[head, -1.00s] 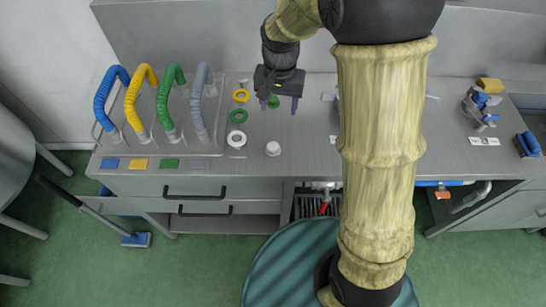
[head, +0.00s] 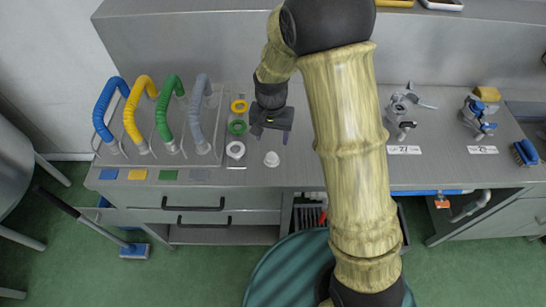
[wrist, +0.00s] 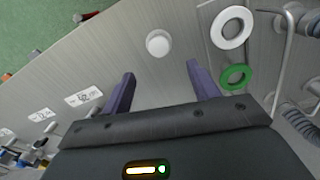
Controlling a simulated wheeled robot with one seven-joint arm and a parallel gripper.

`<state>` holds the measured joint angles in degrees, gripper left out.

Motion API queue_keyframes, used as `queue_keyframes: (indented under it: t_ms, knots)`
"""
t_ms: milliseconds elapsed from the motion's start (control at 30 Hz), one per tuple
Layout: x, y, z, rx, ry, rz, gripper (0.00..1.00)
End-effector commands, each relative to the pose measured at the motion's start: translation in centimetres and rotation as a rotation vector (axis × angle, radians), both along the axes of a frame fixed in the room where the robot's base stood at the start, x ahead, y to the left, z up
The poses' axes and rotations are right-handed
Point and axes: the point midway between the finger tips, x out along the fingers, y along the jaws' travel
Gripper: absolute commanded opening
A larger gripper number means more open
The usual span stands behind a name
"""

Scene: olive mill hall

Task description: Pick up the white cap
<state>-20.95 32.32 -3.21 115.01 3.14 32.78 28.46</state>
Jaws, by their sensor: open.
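The white cap (head: 272,159) stands on the steel worktop near its front edge, right of the white ring. In the wrist view the white cap (wrist: 158,43) lies just beyond my fingertips, roughly centred between them. My gripper (head: 271,138) is open and empty, pointing down behind the cap in the head view. Its two purple fingers (wrist: 160,71) are spread, with the cap ahead of them and not between them. I cannot tell how high the fingertips are above the worktop.
White (head: 235,150), green (head: 237,127) and yellow (head: 239,106) rings lie left of my gripper. A rack with several coloured hoses (head: 165,115) stands further left. Metal valve fittings (head: 405,108) and a blue-handled one (head: 478,115) are to the right. Worktop around the cap is clear.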

Motion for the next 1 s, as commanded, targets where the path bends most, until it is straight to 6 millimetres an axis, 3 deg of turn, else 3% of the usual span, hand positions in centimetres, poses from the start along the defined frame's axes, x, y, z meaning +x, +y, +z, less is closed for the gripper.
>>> queue_keyframes:
  t_ms: [200,667,1000]
  knots:
    - [0.0,-0.1,-3.4,0.0,0.003,-0.002,0.6]
    - [0.0,-0.3,-4.2,0.0,0.001,-0.006,0.6]
    - [-0.5,-0.3,-8.2,-0.001,0.003,-0.006,0.6]
